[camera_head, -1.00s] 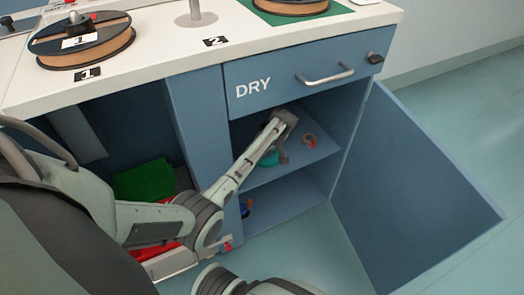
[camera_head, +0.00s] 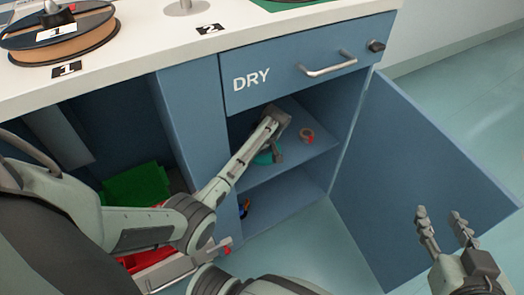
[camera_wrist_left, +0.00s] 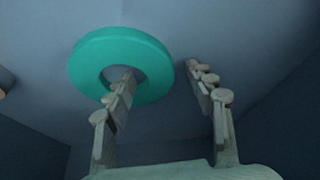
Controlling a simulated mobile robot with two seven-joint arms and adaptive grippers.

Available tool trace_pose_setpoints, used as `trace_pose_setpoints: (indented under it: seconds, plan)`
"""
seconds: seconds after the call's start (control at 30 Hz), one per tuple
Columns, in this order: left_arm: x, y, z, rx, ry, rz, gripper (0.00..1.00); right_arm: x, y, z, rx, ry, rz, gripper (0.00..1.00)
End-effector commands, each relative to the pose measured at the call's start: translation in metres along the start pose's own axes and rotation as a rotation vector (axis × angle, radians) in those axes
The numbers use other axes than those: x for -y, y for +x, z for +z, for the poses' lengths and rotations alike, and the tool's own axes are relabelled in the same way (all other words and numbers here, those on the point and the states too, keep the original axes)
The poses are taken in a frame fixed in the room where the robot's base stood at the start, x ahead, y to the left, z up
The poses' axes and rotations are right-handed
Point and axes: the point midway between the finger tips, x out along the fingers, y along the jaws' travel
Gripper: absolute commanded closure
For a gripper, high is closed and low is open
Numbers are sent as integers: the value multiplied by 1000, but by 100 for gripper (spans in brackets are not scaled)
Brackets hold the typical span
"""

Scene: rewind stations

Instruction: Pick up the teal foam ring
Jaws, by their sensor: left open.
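The teal foam ring (camera_head: 262,158) lies on the upper shelf inside the open cabinet under the DRY drawer, partly hidden by my left arm. In the left wrist view the whole ring (camera_wrist_left: 84,66) shows, apart from a small part behind a finger. My left gripper (camera_wrist_left: 160,72) is open at the ring. One finger overlaps the ring's hole and the other is just outside its right edge, so the right side of the band shows between them. I cannot tell whether either finger touches it. My right gripper (camera_head: 443,228) is open and empty, outside the cabinet at lower right.
The cabinet door (camera_head: 415,185) stands open to the right. The DRY drawer (camera_head: 290,75) is shut above. A green bin (camera_head: 138,184) sits in the left bay.

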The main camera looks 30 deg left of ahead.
Motion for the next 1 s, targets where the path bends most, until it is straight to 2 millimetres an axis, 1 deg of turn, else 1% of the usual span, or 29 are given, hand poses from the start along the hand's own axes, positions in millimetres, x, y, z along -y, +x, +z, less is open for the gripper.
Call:
trace_pose_setpoints:
  seconds: [0.1,0.27,0.57,0.6,1.0]
  plan:
    - [0,0,1,0,0,0,45,1,0,-3,-14,1,-3,60]
    - [0,0,0,0,0,0,45,1,0,-3,-13,1,-3,60]
    - [0,0,0,0,0,0,81,1,0,-3,-13,1,-2,60]
    - [0,0,0,0,0,0,83,1,0,-3,-13,1,-2,60]
    - [0,0,0,0,0,0,83,1,0,-2,-7,1,-2,60]
